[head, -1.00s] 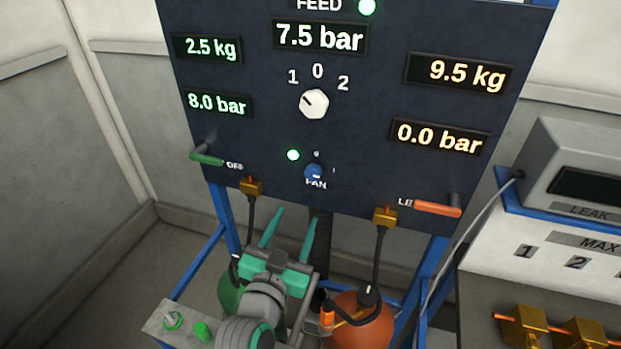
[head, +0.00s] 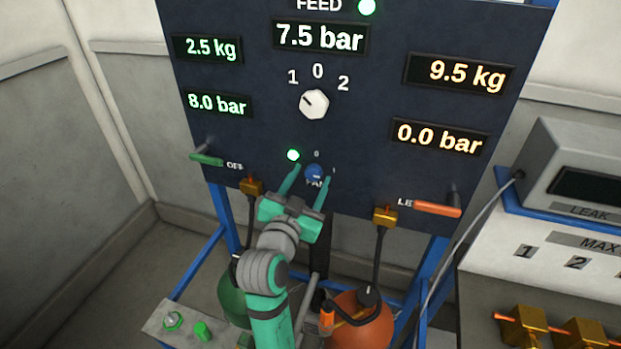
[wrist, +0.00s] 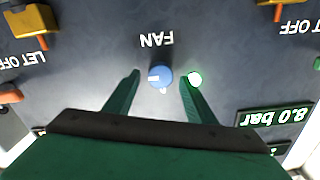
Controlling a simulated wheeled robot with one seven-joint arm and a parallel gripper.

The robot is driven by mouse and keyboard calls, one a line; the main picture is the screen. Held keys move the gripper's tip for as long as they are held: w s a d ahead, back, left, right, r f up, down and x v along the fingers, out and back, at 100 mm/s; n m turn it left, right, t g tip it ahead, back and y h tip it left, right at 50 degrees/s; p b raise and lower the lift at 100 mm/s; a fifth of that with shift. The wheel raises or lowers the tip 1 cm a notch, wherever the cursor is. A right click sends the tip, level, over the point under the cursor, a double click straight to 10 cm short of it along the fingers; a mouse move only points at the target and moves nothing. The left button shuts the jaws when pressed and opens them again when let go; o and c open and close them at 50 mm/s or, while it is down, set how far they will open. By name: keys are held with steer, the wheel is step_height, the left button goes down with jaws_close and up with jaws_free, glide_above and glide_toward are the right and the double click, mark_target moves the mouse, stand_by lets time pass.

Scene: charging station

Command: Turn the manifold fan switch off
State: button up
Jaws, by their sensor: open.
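The fan switch is a small blue knob (head: 314,172) low on the dark panel, with the FAN label partly hidden below it in the head view. A lit green lamp (head: 293,155) is at its upper left. The knob (wrist: 160,76) also shows in the wrist view, upside down, with a pale pointer mark toward picture left. My gripper (head: 312,173) is open, its two green fingers on either side of the knob. In the wrist view my gripper (wrist: 160,77) straddles the knob with gaps on both sides. Whether the tips touch the panel I cannot tell.
A white selector knob (head: 314,104) sits above. A green lever (head: 207,159) is at left and an orange lever (head: 437,209) at right. Brass fittings with hoses (head: 384,217) hang below the panel. A green and an orange tank (head: 362,318) stand beneath.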

steer(key=shift+w+d, duration=0.15)
steer(key=shift+w, duration=0.3)
steer(key=c, duration=1)
steer(key=shift+c, duration=0.2)
